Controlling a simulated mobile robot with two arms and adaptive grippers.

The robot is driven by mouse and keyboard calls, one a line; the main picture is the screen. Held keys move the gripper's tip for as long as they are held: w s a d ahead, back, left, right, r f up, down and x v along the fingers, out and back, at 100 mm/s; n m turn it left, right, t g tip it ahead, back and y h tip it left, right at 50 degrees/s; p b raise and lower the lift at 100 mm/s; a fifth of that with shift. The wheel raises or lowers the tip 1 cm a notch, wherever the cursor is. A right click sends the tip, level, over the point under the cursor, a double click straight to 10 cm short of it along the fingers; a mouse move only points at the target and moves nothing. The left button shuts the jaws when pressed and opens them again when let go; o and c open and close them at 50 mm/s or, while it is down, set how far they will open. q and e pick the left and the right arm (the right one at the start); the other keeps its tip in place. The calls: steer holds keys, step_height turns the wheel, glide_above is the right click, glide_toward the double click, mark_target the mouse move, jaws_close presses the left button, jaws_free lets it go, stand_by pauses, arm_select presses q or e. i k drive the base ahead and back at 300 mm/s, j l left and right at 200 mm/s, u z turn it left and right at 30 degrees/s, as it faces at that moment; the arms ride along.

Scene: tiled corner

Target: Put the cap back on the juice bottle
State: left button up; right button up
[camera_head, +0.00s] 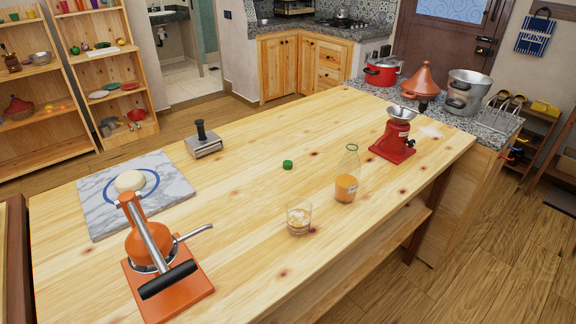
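The juice bottle (346,184) stands upright on the wooden table, right of the table's middle. It is clear glass with orange juice in its lower part, and its mouth (352,147) shows no cap. A small green cap (288,164) lies on the table to the left of the bottle, apart from it. Neither of my grippers shows in the head view.
A glass (298,217) stands in front of the bottle, to its left. A red grinder (394,139) stands behind right. An orange press (156,258), a marble board (101,204) with dough (130,181) and a metal tool (203,142) occupy the left. Bare wood surrounds the cap.

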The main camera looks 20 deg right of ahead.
mark_target(348, 172)
steer(key=l+u, duration=0.1)
steer(key=u, duration=0.6)
steer(key=k+l+u, duration=0.2)
steer(key=l+u, duration=0.2)
steer(key=k+l+u, duration=0.25)
steer(key=l+u, duration=0.15)
steer(key=l, duration=0.15)
steer(key=k+l+u, duration=0.5)
steer(key=k+l, duration=0.8)
steer(key=k, duration=0.1)
